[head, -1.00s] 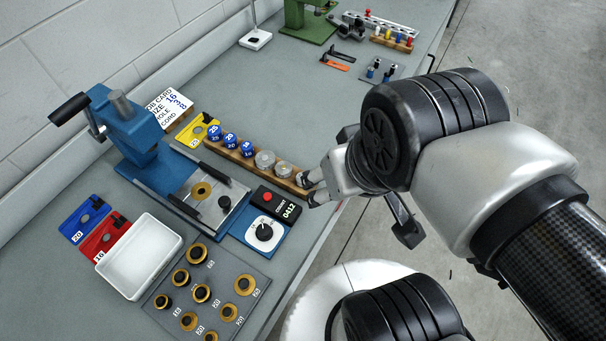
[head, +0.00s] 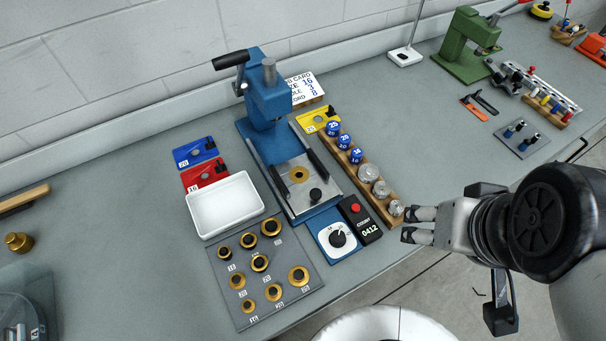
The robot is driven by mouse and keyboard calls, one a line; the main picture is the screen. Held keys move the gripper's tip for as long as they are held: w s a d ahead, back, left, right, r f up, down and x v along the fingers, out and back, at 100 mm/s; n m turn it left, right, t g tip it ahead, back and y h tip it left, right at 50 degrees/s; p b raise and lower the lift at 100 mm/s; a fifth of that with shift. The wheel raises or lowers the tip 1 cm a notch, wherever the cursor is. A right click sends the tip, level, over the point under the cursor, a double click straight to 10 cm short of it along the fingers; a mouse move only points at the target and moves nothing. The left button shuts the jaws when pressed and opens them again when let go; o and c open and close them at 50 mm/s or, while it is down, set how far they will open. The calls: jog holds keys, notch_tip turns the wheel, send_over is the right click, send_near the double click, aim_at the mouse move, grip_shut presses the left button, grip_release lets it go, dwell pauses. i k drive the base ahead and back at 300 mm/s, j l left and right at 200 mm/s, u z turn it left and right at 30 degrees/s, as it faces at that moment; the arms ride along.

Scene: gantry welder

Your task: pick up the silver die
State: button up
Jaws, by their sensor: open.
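A wooden rack (head: 385,211) holds a row of round pieces. Blue ones with white numbers stand at its far end. Three silver round pieces stand at its near end: a far one (head: 368,173), a middle one (head: 381,188) and a smaller near one (head: 396,208). A grey plate (head: 233,299) holds several brass rings with dark centres; none there looks silver. I cannot tell which silver piece is the silver die. My gripper (head: 409,224) is open and empty, its fingers pointing left just beside the near end of the rack. Contact with the rack is not clear.
A blue press (head: 268,140) stands behind the plate, left of the rack. A counter box (head: 362,222) and a dial box (head: 336,238) sit by the rack's near end. A white tray (head: 222,205) is left. A green machine (head: 462,48) stands at the back right. Bare bench lies right of the rack.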

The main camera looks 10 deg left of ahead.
aim_at(396, 207)
jog(key=l+u, duration=0.75)
jog(key=i+l, duration=0.05)
